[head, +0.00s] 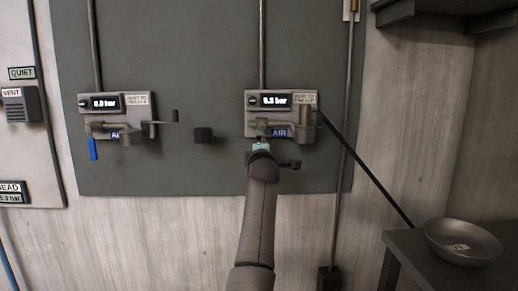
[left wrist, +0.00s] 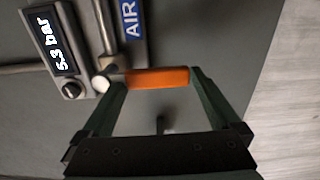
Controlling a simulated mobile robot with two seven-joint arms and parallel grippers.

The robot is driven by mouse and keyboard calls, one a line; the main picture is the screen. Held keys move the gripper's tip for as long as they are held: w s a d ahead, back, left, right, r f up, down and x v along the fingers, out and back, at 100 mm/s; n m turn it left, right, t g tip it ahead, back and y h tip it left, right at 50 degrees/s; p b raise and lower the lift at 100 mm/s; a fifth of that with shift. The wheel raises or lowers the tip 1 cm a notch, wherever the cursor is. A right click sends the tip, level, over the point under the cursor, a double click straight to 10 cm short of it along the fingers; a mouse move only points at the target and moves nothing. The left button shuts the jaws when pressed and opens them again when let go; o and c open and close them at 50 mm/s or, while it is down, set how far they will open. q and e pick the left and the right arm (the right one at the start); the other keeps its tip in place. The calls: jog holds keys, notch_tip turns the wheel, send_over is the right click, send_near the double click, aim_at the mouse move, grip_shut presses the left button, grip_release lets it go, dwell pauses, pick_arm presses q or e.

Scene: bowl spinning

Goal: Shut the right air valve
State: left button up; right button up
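The right air valve (head: 262,126) sits on the right panel unit, whose display (head: 275,99) reads 5.3 bar. My left gripper (head: 262,144) is in front of this valve and hides its handle in the head view. In the left wrist view the orange handle (left wrist: 157,78) lies lengthwise across the gap between the fingers of my left gripper (left wrist: 153,82). The fingers are wide apart, one near each end of the handle. I cannot tell whether they touch it. An AIR label (left wrist: 130,18) is beside the valve. My right gripper is not in view.
A left valve unit (head: 117,102) with a blue handle (head: 93,149) pointing down is on the same grey panel. A black hose (head: 365,168) slopes right from the right unit. A metal bowl (head: 464,241) rests on a dark table (head: 405,245).

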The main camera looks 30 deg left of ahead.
pick_arm(q)
jog(key=shift+s+d+r, duration=0.1)
jog(key=p+v, duration=0.1)
jog(key=v, duration=0.6)
dwell(0.4)
jog(key=shift+s+d, duration=0.1)
jog(key=shift+s, duration=0.1)
dwell(0.3)
